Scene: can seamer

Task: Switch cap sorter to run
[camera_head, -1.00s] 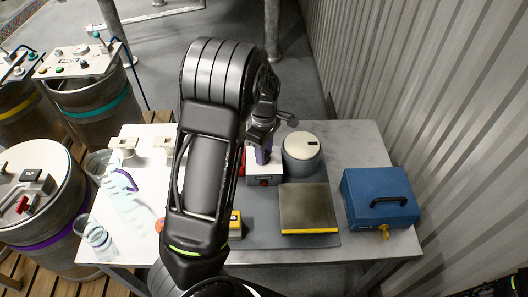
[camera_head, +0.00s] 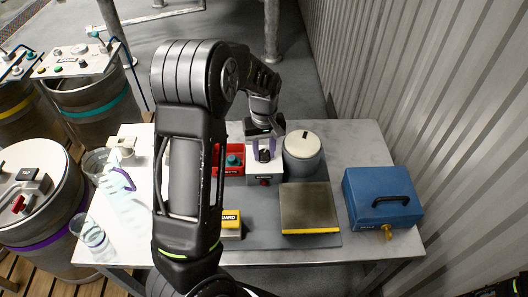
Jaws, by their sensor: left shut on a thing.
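A small white control box (camera_head: 264,179) stands on the grey mat toward the back of the table, with a dark knob (camera_head: 264,156) on top and a red part on its front. Its label is too small to read. My left gripper (camera_head: 265,150) points down at this box. Its purple fingers stand on either side of the knob and are shut on it. A grey drum with a white lid (camera_head: 301,140) stands just right of the box.
A red box with a green button (camera_head: 234,160) stands left of the control box. A yellow guard block (camera_head: 231,222), a dark pad with a yellow edge (camera_head: 309,207) and a blue case (camera_head: 382,200) stand nearer. Clear cups (camera_head: 92,235) and steel kegs are at left.

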